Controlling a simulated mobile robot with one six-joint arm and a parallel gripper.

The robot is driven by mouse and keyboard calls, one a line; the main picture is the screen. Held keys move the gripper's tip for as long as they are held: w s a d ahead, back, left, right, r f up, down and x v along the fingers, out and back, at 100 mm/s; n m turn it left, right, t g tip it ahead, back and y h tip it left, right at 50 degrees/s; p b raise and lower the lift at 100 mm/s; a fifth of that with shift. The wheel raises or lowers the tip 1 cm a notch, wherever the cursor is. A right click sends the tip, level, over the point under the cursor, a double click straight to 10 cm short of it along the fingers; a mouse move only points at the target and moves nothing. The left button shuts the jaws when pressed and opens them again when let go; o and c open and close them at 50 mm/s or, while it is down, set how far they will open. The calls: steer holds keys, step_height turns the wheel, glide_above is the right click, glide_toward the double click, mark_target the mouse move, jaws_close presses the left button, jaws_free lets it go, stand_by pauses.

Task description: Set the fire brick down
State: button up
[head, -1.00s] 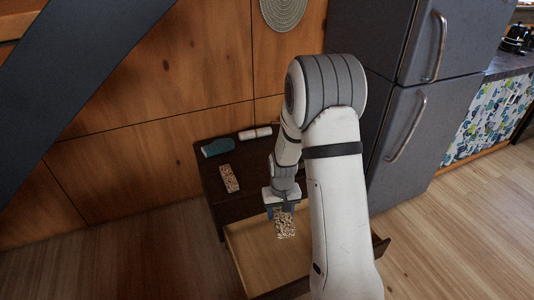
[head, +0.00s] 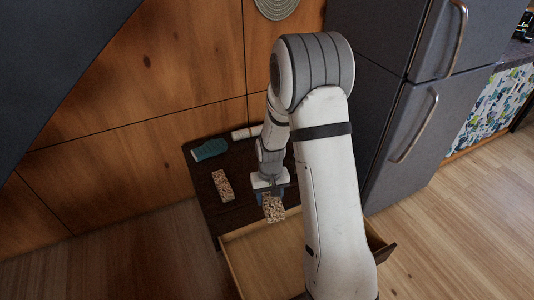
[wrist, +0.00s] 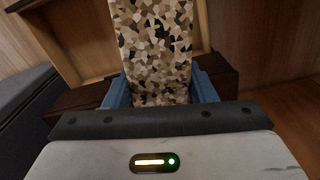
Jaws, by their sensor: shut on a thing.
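My gripper (head: 271,196) is shut on a speckled brown, cream and black brick (head: 273,209), apparently the fire brick. In the head view it hangs by the front edge of a dark cabinet top (head: 235,209), at the border with the open drawer below. I cannot tell its height above the top. In the wrist view the brick (wrist: 155,45) stands up between the two blue fingers. A second, similar speckled brick (head: 222,186) lies on the cabinet top, left of my gripper.
A teal object (head: 210,149) and a white roll-like object (head: 244,133) lie at the back of the cabinet top. The open wooden drawer (head: 265,258) looks empty where visible. A grey fridge (head: 395,120) stands to the right. My arm hides the cabinet's right side.

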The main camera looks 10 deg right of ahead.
steer(key=shift+w+d, duration=0.1)
steer(key=shift+w, duration=0.05)
steer(key=shift+w+f+n+b, duration=0.35)
steer(key=shift+w+f+b, duration=2.35)
steer(key=shift+w, duration=2.4)
steer(key=shift+w+f+n+b, duration=0.3)
steer(key=shift+w+f+b, duration=1.35)
steer(key=shift+w+b, duration=2.75)
steer(key=shift+w+f+n+b, duration=0.35)
steer(key=shift+w+f+b, duration=2)
steer(key=shift+w, duration=3.45)
step_height(320, 180, down, 10)
steer(key=b, duration=0.2)
steer(key=shift+r+b, duration=0.25)
steer(key=shift+b, duration=0.1)
steer(key=shift+f, duration=0.15)
steer(key=o, duration=1.4)
